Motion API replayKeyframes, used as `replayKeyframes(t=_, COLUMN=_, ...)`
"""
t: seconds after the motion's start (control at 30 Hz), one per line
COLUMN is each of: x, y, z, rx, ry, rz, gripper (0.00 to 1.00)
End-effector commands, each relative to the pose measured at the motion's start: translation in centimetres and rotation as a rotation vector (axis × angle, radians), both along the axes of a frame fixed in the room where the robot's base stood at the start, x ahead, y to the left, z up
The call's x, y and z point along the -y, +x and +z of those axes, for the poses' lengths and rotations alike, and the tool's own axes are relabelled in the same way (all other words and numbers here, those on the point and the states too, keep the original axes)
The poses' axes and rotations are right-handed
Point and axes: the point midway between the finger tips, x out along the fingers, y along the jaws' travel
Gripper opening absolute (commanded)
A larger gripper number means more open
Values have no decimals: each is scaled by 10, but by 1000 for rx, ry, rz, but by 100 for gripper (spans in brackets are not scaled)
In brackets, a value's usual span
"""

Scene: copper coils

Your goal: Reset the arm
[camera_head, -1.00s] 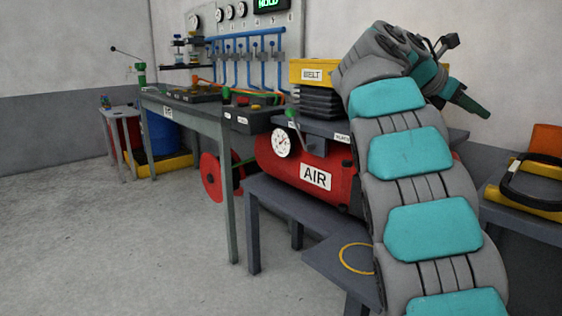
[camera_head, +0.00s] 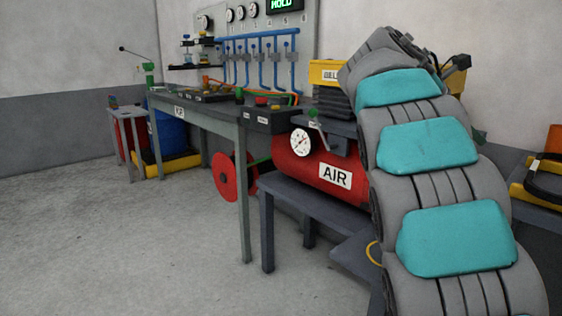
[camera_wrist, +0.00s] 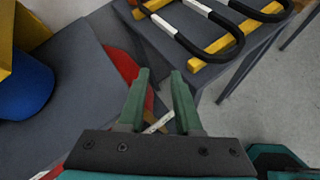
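My gripper (camera_wrist: 160,75) shows in the wrist view with its two green fingers apart and nothing between the tips. It is above a gap between grey surfaces, with part of a red rounded thing (camera_wrist: 118,66) below. In the head view my grey and teal arm rises on the right and bends over at the top. There the arm hides most of the gripper.
A red AIR tank (camera_head: 290,163) with a gauge (camera_head: 300,142) stands left of my arm, on a low dark table (camera_head: 268,222). A long workbench (camera_head: 245,190) runs left. Yellow bars with black handles (camera_wrist: 221,42) lie ahead of the gripper.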

Motion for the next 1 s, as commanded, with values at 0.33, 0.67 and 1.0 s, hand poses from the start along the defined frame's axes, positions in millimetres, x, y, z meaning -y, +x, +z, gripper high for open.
replayKeyframes(t=0.33, x=-32, y=-63, z=-83, rx=180, ry=276, rz=-194, gripper=33)
replayKeyframes(t=0.67, x=-99, y=-165, z=-192, rx=348, ry=597, rz=-557, gripper=33)
replayKeyframes(t=1.0, x=-190, y=-296, z=-293, rx=428, ry=811, rz=-1065, gripper=33)
